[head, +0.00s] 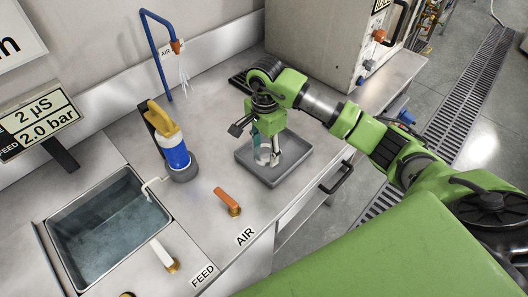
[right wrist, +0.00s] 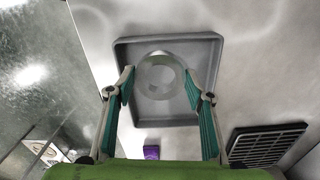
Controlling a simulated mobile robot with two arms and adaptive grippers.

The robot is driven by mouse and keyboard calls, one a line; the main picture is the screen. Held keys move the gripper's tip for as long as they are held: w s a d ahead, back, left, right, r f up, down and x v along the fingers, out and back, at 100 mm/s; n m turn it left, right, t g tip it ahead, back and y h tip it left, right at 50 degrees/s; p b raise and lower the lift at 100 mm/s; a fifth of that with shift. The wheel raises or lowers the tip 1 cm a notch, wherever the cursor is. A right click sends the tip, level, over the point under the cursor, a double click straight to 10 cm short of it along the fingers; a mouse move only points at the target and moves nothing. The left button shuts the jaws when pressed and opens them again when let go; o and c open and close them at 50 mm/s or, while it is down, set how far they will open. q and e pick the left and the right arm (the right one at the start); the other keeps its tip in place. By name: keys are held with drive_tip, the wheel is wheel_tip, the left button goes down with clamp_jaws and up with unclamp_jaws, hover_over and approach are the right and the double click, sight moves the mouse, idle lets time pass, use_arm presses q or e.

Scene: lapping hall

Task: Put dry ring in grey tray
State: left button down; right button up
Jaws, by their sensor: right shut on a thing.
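The grey tray (head: 243,157) is a shallow square on the steel bench; it also fills the middle of the right wrist view (right wrist: 206,48). My right gripper (head: 266,154) points down into the tray area from above. Its teal-padded fingers (right wrist: 160,88) are spread to the width of a pale, greyish ring (right wrist: 143,77) and are shut on it. The ring (head: 264,157) is within the tray's outline, partly hidden by the fingers in the head view. I cannot tell whether it touches the tray floor. My left gripper is not in view.
A water-filled sink (head: 110,232) is at the left. A blue bottle (head: 175,155), an orange AIR lever (head: 229,201) and a white FEED lever (head: 163,255) stand left of the tray. A black grille (right wrist: 264,146) lies beside the tray.

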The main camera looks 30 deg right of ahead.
drive_tip(key=shift+w+d+f, duration=0.1)
drive_tip(key=shift+w+f, duration=0.45)
drive_tip(key=shift+w, duration=0.05)
wheel_tip(320, 180, down, 3)
drive_tip(key=shift+w+r+p, duration=0.1)
drive_tip(key=shift+w+p, duration=0.05)
drive_tip(key=shift+p, duration=0.7)
drive_tip(key=shift+d+f, duration=0.1)
drive_tip(key=shift+f, duration=0.4)
drive_tip(key=shift+f, duration=0.15)
drive_tip(key=o, duration=1.4)
